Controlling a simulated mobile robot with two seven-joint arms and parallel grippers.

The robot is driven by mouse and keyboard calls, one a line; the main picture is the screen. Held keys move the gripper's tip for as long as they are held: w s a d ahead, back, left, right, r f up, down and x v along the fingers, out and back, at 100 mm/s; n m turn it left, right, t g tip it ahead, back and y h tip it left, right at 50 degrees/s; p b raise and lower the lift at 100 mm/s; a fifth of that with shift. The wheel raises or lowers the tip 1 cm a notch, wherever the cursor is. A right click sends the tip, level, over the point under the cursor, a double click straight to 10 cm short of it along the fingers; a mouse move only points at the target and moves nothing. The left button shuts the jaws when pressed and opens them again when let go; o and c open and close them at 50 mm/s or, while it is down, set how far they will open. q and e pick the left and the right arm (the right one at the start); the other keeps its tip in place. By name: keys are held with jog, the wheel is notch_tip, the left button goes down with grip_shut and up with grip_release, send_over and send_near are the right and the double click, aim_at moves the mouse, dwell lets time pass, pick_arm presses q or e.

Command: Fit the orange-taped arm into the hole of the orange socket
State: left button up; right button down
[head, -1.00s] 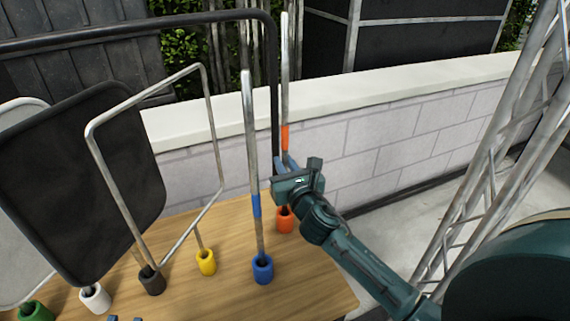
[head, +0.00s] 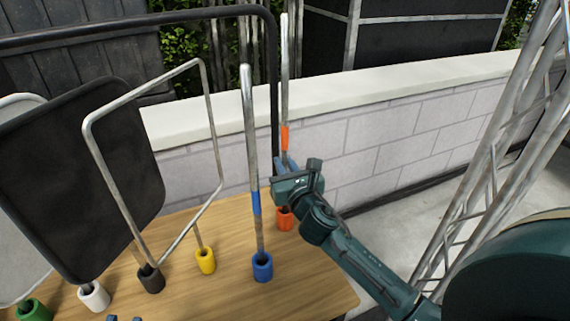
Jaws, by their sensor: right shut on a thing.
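The orange-taped arm (head: 285,95) is a thin metal rod with an orange band, standing nearly upright at the right end of the table. My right gripper (head: 287,165) is shut on it below the band. The orange socket (head: 285,218) is on the table just below the gripper. The gripper and wrist cover the rod's lower end and the socket's top, so I cannot tell whether the rod is in the hole. My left gripper (head: 125,319) shows only two blue fingertips at the bottom edge, apart and with nothing between them.
A blue-taped rod (head: 249,130) stands in the blue socket (head: 262,268), left of the orange one. Yellow (head: 205,262), black (head: 151,281), white (head: 94,298) and green (head: 34,312) sockets continue leftward, with frames and panels above. A brick wall (head: 400,140) runs behind the table (head: 310,285).

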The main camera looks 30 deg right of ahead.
pick_arm(q)
jog(key=shift+w+d+r+h+b, duration=0.2)
jog(key=shift+d+h+b, duration=0.1)
jog(key=shift+b, duration=0.75)
pick_arm(e)
notch_tip(320, 180, down, 3)
pick_arm(q)
jog(key=shift+r, duration=0.2)
jog(key=shift+f, duration=0.45)
pick_arm(e)
jog(key=shift+f, duration=0.35)
jog(key=c, duration=1.3)
grip_release()
jog(key=shift+c, duration=0.2)
jog(key=shift+f, duration=0.1)
